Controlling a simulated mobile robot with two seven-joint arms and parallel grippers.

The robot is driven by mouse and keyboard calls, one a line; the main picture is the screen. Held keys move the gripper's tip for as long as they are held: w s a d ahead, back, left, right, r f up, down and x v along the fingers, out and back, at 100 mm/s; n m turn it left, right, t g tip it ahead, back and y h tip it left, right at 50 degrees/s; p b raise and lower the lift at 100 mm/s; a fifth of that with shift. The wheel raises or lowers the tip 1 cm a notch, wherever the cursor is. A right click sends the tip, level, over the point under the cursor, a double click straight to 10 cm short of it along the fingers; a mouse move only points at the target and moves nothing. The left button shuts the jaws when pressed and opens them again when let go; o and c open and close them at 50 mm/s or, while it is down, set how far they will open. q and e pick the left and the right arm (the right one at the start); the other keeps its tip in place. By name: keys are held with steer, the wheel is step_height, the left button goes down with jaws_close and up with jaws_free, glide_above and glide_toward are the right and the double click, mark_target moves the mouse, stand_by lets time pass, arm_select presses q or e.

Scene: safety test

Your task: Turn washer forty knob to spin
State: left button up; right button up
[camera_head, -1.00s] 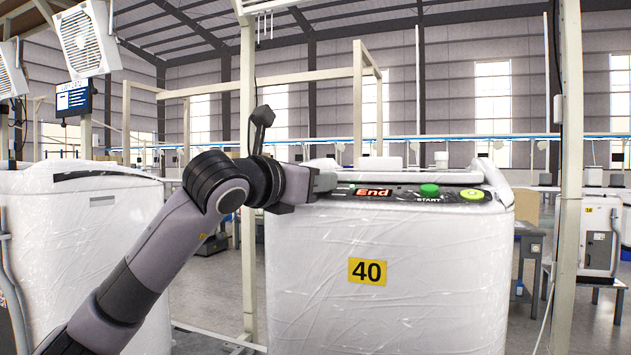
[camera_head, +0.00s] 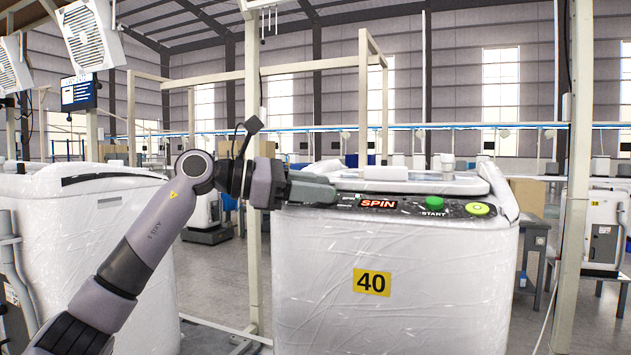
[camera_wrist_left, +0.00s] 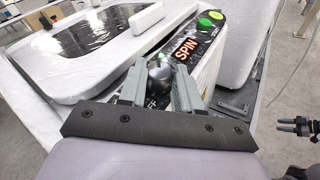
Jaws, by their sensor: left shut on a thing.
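The white washer (camera_head: 395,250) carries a yellow label with 40 on its front. Its display (camera_head: 380,203) reads SPIN in red, and SPIN also shows in the left wrist view (camera_wrist_left: 185,50). A green START button (camera_head: 434,203) and a yellow-green button (camera_head: 477,209) sit to the right on the panel. My left gripper (camera_head: 325,190) is at the left end of the panel. In the left wrist view its two fingers are around the round metallic knob (camera_wrist_left: 158,76), shut on it. The head view does not show the knob. My right gripper is not clearly seen in the head view.
Another wrapped white machine (camera_head: 95,265) stands to the left, with a gap of floor between the two. A pale upright post (camera_head: 574,200) stands at the right of the washer. A small table (camera_head: 535,255) is behind it.

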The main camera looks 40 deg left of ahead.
arm_select(q)
steer(key=shift+w+a+m+g+h, duration=0.15)
steer(key=shift+m+g+h, duration=0.35)
steer(key=shift+m+g, duration=0.3)
steer(key=shift+g, duration=0.3)
steer(key=o, duration=1.1)
steer(key=shift+c, duration=0.2)
steer(key=b+v, duration=0.1)
steer(key=v, duration=0.6)
steer(key=shift+f, duration=0.1)
